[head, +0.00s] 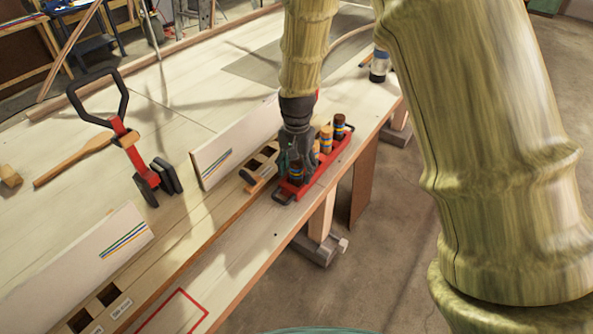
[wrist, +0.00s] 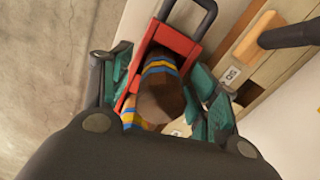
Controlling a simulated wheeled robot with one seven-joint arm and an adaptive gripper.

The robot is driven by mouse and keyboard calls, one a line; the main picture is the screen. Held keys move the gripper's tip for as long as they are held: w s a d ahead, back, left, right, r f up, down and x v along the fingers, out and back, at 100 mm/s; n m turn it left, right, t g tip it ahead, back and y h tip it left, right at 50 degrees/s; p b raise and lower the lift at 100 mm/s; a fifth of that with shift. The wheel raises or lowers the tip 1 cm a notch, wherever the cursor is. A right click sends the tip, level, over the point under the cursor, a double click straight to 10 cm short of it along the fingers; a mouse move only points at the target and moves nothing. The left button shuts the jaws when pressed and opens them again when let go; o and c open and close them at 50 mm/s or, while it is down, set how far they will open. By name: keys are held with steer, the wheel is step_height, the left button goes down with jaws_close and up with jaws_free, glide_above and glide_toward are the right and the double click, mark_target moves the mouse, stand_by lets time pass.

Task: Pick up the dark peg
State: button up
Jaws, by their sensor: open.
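A dark brown peg (wrist: 162,98) with blue and yellow bands stands in the near end of a red tray (wrist: 178,42). In the wrist view it lies between the spread green fingers of my gripper (wrist: 160,85), which is open. In the head view, my gripper (head: 297,160) is over the near end of the tray (head: 318,172), with the peg (head: 296,174) partly hidden beneath it. A second dark peg (head: 339,127) stands at the tray's far end. Whether the fingers touch the near peg I cannot tell.
Light wooden pegs (head: 326,139) stand between the dark ones. A board with square holes (head: 256,162) and an upright white panel (head: 225,145) are left of the tray. The table edge is close on the right. A black-and-red handled tool (head: 125,135) stands farther left.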

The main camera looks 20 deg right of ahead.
steer(key=shift+f, duration=0.2)
steer(key=c, duration=1.1)
steer(key=shift+c, duration=0.2)
steer(key=shift+w+r, duration=0.1)
steer(key=shift+r, duration=0.05)
